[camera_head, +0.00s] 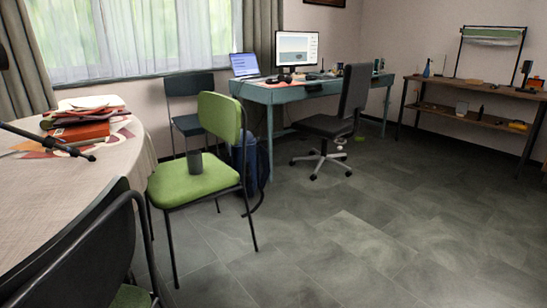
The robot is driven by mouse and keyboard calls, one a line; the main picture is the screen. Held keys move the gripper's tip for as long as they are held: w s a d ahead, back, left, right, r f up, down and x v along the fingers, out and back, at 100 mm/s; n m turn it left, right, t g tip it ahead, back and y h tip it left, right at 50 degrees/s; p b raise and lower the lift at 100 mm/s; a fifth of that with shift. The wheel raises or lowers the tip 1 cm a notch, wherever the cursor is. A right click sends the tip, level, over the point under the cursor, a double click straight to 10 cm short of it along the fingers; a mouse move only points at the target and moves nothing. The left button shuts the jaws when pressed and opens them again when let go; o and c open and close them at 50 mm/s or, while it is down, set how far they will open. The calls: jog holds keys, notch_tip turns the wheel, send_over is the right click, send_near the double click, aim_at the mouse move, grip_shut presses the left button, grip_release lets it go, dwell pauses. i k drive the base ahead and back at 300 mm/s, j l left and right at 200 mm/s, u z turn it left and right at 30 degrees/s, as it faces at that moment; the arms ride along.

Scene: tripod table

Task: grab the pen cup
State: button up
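A dark grey cylindrical cup (195,162), which looks like the pen cup, stands upright on the seat of a green chair (172,187). No pens can be made out in it at this size. It stands towards the back of the seat, in front of the green backrest. My gripper is not recognisable in the picture, and nothing is seen touching the cup.
A cloth-covered table (40,205) at left bears stacked folders (85,128) and a black rod-like stand (48,141). A dark chair (85,250) fills the lower left. A desk (300,92) and office chair (335,120) stand behind. The tiled floor (370,235) at right is clear.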

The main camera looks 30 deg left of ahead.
aim_at(194, 157)
jog(key=i+u, duration=0.65)
jog(key=u, duration=0.3)
jog(key=i+l+u, duration=0.15)
jog(key=i+u, duration=0.3)
jog(key=i+l+u, duration=0.2)
jog(key=u, duration=0.3)
jog(key=i+l+u, duration=0.1)
jog(key=i+u, duration=0.35)
jog(key=i+l+u, duration=0.2)
jog(key=i+u, duration=0.25)
jog(key=i+l+u, duration=0.3)
jog(key=u, duration=0.15)
